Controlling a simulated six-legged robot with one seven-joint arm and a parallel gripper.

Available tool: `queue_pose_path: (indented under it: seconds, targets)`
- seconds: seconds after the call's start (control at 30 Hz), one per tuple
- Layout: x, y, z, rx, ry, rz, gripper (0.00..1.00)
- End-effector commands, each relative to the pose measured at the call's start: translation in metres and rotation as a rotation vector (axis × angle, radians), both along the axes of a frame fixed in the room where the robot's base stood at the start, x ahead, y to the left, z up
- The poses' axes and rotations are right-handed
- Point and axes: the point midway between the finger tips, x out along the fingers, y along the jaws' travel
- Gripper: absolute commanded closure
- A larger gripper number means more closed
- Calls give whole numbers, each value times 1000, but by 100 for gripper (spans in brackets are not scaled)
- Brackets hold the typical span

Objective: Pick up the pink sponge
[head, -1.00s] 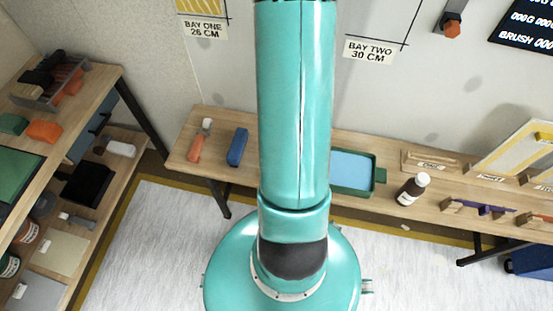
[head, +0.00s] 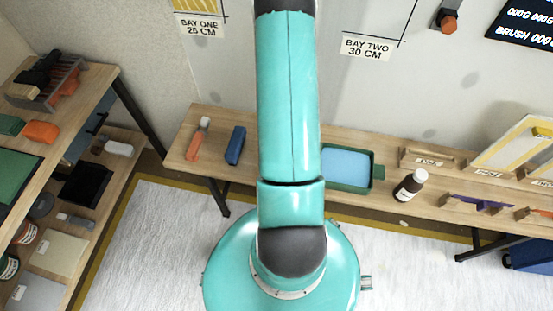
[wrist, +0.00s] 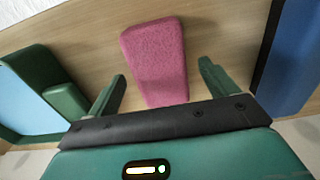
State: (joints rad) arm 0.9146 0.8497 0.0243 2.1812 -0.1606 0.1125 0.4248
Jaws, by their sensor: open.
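The pink sponge (wrist: 155,60) lies on the wooden bench top (wrist: 85,45) in the wrist view. My gripper (wrist: 160,90) is open, with its two green fingers on either side of the sponge's near end. The near end of the sponge shows between the fingers, and I cannot tell whether they touch it. In the head view the sponge and my gripper are hidden behind my arm.
A green tray with a light-blue inside (head: 345,163) is on the bench, at the left in the wrist view (wrist: 40,100). A blue block (head: 235,146) and an orange-handled tool (head: 196,140) lie at the bench's left.

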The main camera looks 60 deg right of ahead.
Motion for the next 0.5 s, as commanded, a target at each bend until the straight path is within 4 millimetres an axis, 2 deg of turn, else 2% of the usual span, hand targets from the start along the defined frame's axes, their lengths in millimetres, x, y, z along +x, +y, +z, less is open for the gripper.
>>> queue_pose_path:
  seconds: [0.13,0.4,0.43,0.5]
  targets:
    - [0,0,-17,1,1,0,15]
    - [0,0,-20,0,0,-1,15]
    - [0,0,-20,0,0,-1,17]
    - [0,0,-20,0,0,-1,30]
